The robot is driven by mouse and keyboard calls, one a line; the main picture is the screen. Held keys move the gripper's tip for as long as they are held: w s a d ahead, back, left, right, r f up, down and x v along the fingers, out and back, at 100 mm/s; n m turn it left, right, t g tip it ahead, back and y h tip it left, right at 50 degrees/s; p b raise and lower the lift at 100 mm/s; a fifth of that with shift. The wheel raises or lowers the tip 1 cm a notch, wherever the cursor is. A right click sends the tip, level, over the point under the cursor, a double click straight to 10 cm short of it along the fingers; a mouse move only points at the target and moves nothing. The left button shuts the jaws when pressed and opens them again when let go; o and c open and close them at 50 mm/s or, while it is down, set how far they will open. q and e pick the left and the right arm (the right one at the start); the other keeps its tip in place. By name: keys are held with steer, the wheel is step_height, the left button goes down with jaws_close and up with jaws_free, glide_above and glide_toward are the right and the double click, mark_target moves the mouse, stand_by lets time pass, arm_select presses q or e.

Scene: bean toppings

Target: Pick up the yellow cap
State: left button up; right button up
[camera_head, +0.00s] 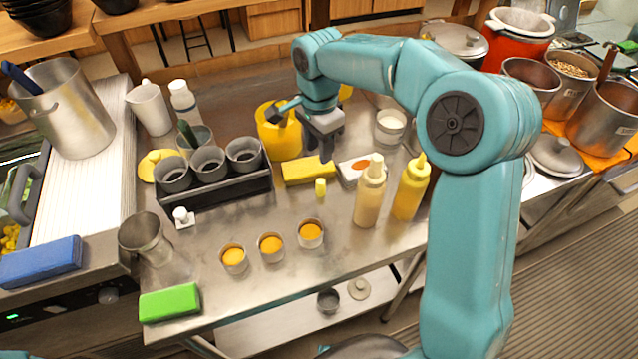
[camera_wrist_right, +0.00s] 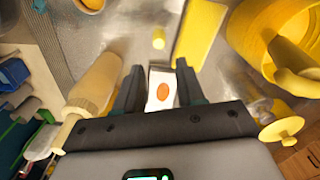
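The yellow cap (camera_head: 320,187) is a small yellow cylinder standing on the steel table, just in front of a yellow block. It also shows near the top middle of the right wrist view (camera_wrist_right: 158,38). My right gripper (camera_head: 322,152) is above the table, behind the cap in the head view, pointing down. In the right wrist view its two fingers (camera_wrist_right: 160,68) are apart with nothing held between them. The cap lies beyond the fingertips, apart from them. My left gripper is not in view.
The yellow block (camera_head: 308,170) and a white box with an orange spot (camera_head: 352,172) lie close to the cap. Cream (camera_head: 369,192) and yellow (camera_head: 411,188) squeeze bottles stand to the right. Small orange-filled cups (camera_head: 271,247) stand in front. A yellow pitcher (camera_head: 280,138) stands behind.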

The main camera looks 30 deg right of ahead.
glide_above(321, 181)
steer(key=f, duration=0.5)
steer(key=shift+w+a+f, duration=0.2)
steer(key=shift+a+f, duration=0.1)
steer(key=shift+a, duration=0.1)
steer(key=shift+s+d+f, duration=0.15)
steer(key=shift+f, duration=0.4)
steer(key=f, duration=0.3)
steer(key=f+p, duration=0.1)
steer(key=f, duration=0.1)
steer(key=shift+d, duration=0.3)
steer(key=c, duration=0.5)
